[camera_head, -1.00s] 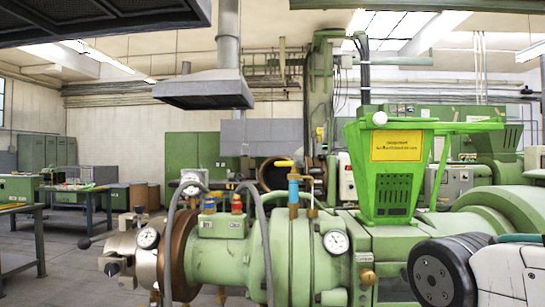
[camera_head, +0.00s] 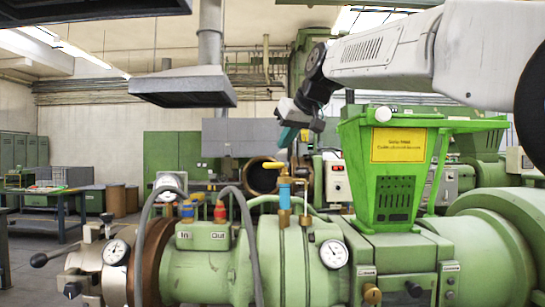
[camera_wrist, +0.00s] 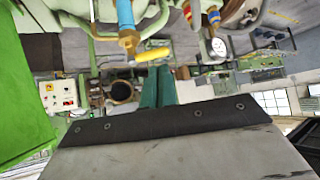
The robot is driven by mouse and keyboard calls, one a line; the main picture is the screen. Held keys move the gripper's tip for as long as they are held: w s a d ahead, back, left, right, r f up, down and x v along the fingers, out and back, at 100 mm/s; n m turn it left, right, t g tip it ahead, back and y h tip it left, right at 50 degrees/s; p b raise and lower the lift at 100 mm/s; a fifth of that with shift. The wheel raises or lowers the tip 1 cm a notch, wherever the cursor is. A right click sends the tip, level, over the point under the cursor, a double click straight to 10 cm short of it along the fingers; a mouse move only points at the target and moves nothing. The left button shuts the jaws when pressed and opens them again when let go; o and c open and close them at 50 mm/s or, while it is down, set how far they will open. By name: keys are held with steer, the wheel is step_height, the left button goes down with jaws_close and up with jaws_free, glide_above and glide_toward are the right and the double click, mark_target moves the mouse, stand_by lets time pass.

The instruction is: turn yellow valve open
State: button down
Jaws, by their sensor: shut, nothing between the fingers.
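The yellow valve handle (camera_head: 273,165) sits on top of a blue valve body (camera_head: 284,192) on a brass pipe above the green extruder. In the head view the handle points left. My gripper (camera_head: 287,137) hangs above the handle, apart from it as far as I can tell. In the wrist view, which looks upside down, the teal fingers (camera_wrist: 158,70) are together and empty, and their tips lie close to the yellow handle (camera_wrist: 153,54). The blue body (camera_wrist: 126,14) shows beyond it.
The green hopper (camera_head: 392,165) with a yellow sign stands right of the valve. Grey hoses (camera_head: 245,230) arch to its left. A gauge (camera_head: 334,254) sits below on the green extruder barrel (camera_head: 205,275). A grey exhaust hood (camera_head: 182,87) hangs at upper left.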

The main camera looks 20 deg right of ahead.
mark_target(275, 165)
steer(key=w+r+t, duration=0.1)
steer(key=w+r, duration=0.3)
steer(key=w+f, duration=0.1)
steer(key=f, duration=0.1)
steer(key=w+f, duration=0.2)
steer(key=f, duration=0.1)
steer(key=w+a+f, duration=0.1)
steer(key=w+f, duration=0.1)
steer(key=shift+w+f, duration=0.1)
steer(key=shift+f, duration=0.25)
steer(key=shift+s+f, duration=0.2)
steer(key=shift+s, duration=0.1)
